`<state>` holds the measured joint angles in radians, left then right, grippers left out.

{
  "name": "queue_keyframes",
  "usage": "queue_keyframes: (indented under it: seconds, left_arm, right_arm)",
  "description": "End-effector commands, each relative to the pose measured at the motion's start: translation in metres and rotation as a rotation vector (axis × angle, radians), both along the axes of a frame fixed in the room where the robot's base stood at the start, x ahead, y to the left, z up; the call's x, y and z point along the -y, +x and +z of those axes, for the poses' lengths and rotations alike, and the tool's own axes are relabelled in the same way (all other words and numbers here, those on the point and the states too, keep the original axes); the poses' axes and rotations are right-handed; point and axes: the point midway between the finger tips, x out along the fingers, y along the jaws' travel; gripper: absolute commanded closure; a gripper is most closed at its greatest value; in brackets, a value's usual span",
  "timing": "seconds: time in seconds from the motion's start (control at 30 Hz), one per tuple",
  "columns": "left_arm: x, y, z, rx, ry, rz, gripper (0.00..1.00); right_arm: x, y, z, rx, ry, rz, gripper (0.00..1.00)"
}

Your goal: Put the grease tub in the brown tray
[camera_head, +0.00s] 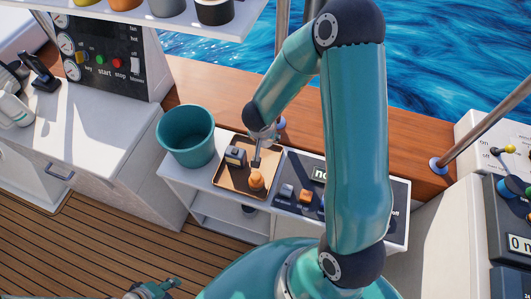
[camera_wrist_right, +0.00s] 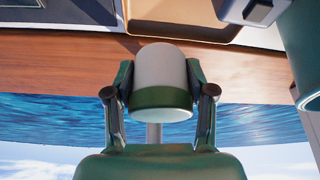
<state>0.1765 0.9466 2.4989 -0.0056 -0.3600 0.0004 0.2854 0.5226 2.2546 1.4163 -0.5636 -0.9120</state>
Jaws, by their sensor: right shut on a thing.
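My right gripper (camera_wrist_right: 160,92) is shut on a pale tub with a green band (camera_wrist_right: 160,70), which I take for the grease tub. In the right wrist view a finger lies on each side of it. The brown tray (camera_head: 230,178) lies on a white bench in the head view; its edge also shows at the top of the right wrist view (camera_wrist_right: 190,32). The held tub is near the tray; its height above it cannot be told. In the head view my right arm hides the tub. My left gripper (camera_head: 150,289) is low at the left, its opening unclear.
In the tray are a small dark box (camera_head: 235,156) and an orange item (camera_head: 257,179). A teal bucket (camera_head: 187,138) stands left of the tray. A dark panel with blocks (camera_head: 296,193) lies to its right. A wooden ledge (camera_head: 215,100) and rail posts are behind.

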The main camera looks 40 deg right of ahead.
Motion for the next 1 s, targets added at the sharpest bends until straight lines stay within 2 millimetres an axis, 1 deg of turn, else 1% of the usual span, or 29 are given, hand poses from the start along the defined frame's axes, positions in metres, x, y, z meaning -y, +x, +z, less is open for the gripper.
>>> queue_keyframes:
  seconds: [0.03, 0.1, 0.2, 0.43, 0.6, 0.7, 1.0]
  left_arm:
    - [0.000, 0.000, -0.013, 0.000, 0.000, 0.000, 0.60]
    - [0.000, 0.000, -0.018, 0.000, 0.000, 0.000, 0.60]
    - [0.000, 0.000, -0.023, 0.000, 0.000, 0.000, 0.60]
    - [0.000, 0.000, -0.026, 0.000, 0.000, 0.000, 0.60]
    - [0.000, 0.000, -0.033, 0.000, 0.000, 0.000, 0.60]
    - [0.000, 0.000, -0.035, 0.000, 0.000, 0.000, 0.60]
    - [0.000, 0.000, -0.034, 0.000, 0.000, 0.000, 0.60]
  right_arm:
    - [-0.001, 0.000, -0.022, -0.004, 0.000, 0.002, 0.85]
    - [-0.001, 0.001, -0.036, -0.003, -0.001, 0.003, 0.85]
    - [-0.002, 0.002, -0.051, 0.000, -0.001, 0.005, 0.85]
    - [-0.002, 0.003, -0.066, 0.001, -0.002, 0.006, 0.85]
    - [-0.002, 0.002, -0.091, -0.002, 0.000, 0.008, 0.85]
    - [-0.002, 0.002, -0.101, -0.001, -0.002, 0.006, 0.85]
    - [-0.002, 0.003, -0.103, 0.002, -0.002, 0.006, 0.85]
